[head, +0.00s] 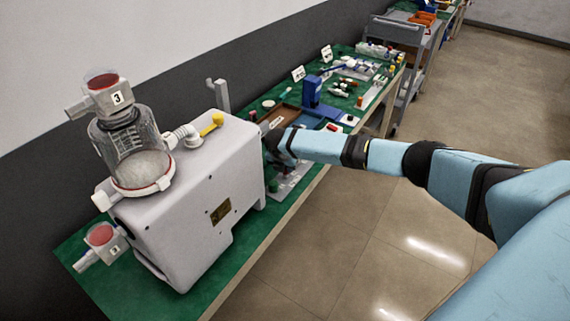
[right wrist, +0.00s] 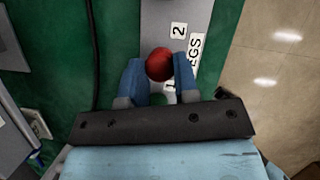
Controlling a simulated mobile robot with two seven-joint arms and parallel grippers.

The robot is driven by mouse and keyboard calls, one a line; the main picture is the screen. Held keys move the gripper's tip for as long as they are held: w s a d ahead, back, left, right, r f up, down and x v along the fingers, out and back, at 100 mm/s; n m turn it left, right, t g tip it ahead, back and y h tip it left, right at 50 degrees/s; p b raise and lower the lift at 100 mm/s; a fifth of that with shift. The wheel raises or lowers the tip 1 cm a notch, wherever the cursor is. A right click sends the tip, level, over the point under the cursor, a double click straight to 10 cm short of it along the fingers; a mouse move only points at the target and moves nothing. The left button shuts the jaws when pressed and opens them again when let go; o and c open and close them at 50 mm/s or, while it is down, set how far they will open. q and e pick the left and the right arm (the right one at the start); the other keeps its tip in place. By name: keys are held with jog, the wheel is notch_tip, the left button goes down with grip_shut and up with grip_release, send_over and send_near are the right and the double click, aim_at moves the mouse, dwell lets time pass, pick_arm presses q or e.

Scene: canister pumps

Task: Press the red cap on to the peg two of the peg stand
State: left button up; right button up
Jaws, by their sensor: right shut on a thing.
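In the right wrist view the red cap (right wrist: 160,63) is held between the two blue fingers of my right gripper (right wrist: 159,72). Below it is the grey peg stand (right wrist: 153,17), with a label "2", a partly hidden label "1" and a "PEGS" label. The cap is above the stand near the "2" label; I cannot tell whether it touches a peg. Peg two itself is not visible. In the head view my right gripper (head: 274,147) is low over the bench, partly hidden behind the white pump. The peg stand (head: 296,180) shows partly below my arm. My left gripper is not in view.
The large white pump (head: 196,200) with a glass canister (head: 126,147) stands close on the left. Blue (head: 311,91) and brown items and small parts crowd the green bench (head: 245,262) beyond my gripper. The floor to the right is clear.

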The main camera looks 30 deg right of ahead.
jog(key=shift+f, duration=0.95)
dwell(1.3)
jog(key=o, duration=1)
jog(key=v, duration=0.7)
jog(key=shift+a+r, duration=0.1)
jog(key=shift+r, duration=0.1)
